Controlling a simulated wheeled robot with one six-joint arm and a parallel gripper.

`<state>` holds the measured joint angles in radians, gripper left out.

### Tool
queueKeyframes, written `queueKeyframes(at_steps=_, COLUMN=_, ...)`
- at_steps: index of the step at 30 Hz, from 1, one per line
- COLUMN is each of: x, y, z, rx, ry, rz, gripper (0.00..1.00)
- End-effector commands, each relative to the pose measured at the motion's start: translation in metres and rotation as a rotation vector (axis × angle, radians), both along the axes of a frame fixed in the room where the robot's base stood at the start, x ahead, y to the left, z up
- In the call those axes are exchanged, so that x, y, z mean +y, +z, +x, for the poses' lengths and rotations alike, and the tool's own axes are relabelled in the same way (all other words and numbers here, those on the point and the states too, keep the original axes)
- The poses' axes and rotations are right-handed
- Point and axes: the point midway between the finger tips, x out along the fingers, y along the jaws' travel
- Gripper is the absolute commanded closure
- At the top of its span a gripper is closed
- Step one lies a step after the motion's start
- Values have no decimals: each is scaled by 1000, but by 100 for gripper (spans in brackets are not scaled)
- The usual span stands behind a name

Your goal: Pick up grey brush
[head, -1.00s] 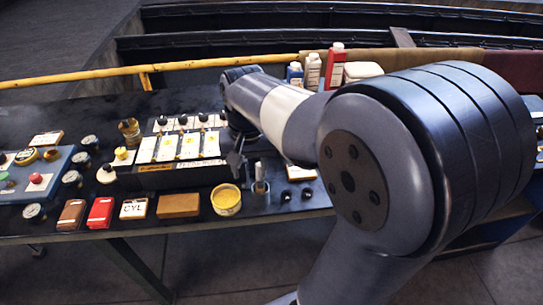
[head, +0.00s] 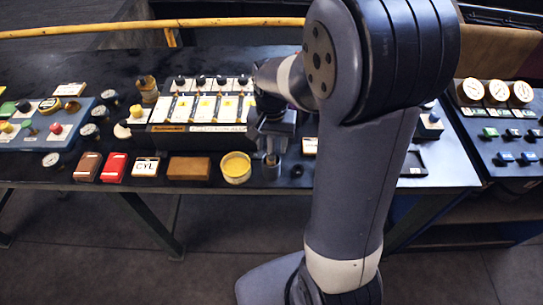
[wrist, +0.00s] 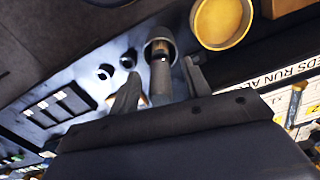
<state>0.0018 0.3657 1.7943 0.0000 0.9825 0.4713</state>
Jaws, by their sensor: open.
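In the wrist view a grey brush (wrist: 160,78) with a dark band stands in a small grey cup (wrist: 159,38). My gripper (wrist: 162,82) is open, one finger on each side of the brush handle. Whether the fingers touch it I cannot tell. In the head view the cup (head: 271,172) stands near the front edge of the dark bench, and my gripper (head: 271,138) is just above it. The brush is mostly hidden there by my gripper.
A yellow tin (head: 236,168) stands close left of the cup, with a brown block (head: 188,168) beyond it. A panel with white labelled plates (head: 205,108) lies behind. Small round dark knobs (wrist: 127,60) sit near the cup. My arm hides part of the bench.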

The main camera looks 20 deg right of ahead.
Motion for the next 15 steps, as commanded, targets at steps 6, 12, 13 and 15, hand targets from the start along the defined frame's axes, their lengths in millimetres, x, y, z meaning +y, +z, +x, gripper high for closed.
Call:
queueKeyframes(at_steps=6, x=0, y=-18, z=0, rx=1, ry=1, rz=0, gripper=55)
queueKeyframes(at_steps=12, x=1, y=-19, z=0, rx=-1, ry=1, rz=0, gripper=55)
queueKeyframes(at_steps=13, x=1, y=-18, z=0, rx=-1, ry=1, rz=0, gripper=57)
queueKeyframes(at_steps=15, x=1, y=-18, z=0, rx=-1, ry=1, rz=0, gripper=63)
